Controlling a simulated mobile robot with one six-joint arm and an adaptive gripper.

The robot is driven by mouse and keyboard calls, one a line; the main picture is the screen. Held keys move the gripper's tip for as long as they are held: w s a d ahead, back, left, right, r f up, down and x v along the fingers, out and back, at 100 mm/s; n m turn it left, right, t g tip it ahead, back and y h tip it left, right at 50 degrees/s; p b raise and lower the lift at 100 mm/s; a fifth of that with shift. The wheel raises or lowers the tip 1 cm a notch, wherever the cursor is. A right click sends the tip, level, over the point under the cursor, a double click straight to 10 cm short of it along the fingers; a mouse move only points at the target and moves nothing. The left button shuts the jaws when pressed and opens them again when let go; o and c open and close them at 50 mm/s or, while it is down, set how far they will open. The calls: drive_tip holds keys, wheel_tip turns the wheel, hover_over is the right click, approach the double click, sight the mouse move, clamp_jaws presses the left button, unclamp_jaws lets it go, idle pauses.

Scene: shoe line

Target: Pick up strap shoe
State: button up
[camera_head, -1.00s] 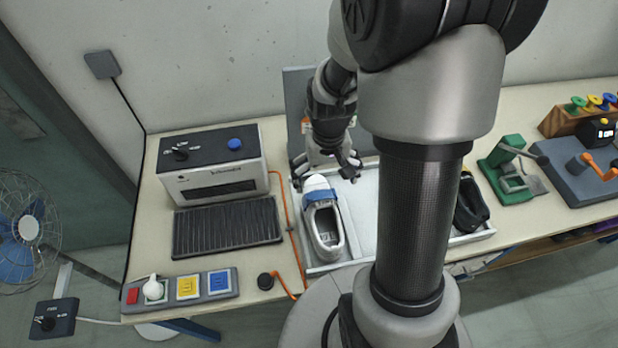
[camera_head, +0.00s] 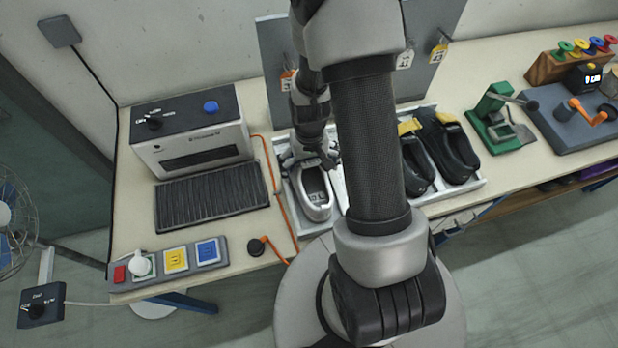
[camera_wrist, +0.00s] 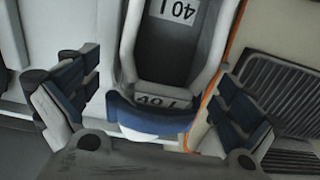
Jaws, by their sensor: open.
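The strap shoe is a white shoe (camera_head: 317,208) with a grey inside, standing in a shallow white tray (camera_head: 296,222) in the head view. It also shows in the wrist view (camera_wrist: 218,52), with a blue strap (camera_wrist: 150,116) across it and a "40" label inside. My gripper (camera_head: 314,163) is over the strap end of the shoe and hides the strap in the head view. In the wrist view my gripper (camera_wrist: 158,100) is open, with one finger on each side of the strap and visible gaps to the shoe. Nothing is held.
Black shoes (camera_head: 456,152) with yellow parts stand at the tray's right. Left of the tray are a boxy machine (camera_head: 190,130), a black ribbed mat (camera_head: 212,197), an orange cable (camera_head: 276,190) and a button panel (camera_head: 170,262). A grey upright panel (camera_head: 272,60) stands behind.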

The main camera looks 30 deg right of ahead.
drive_tip(key=shift+f, duration=0.75)
drive_tip(key=shift+c, duration=0.4)
drive_tip(key=c, duration=1.3)
drive_tip(key=shift+r, duration=0.1)
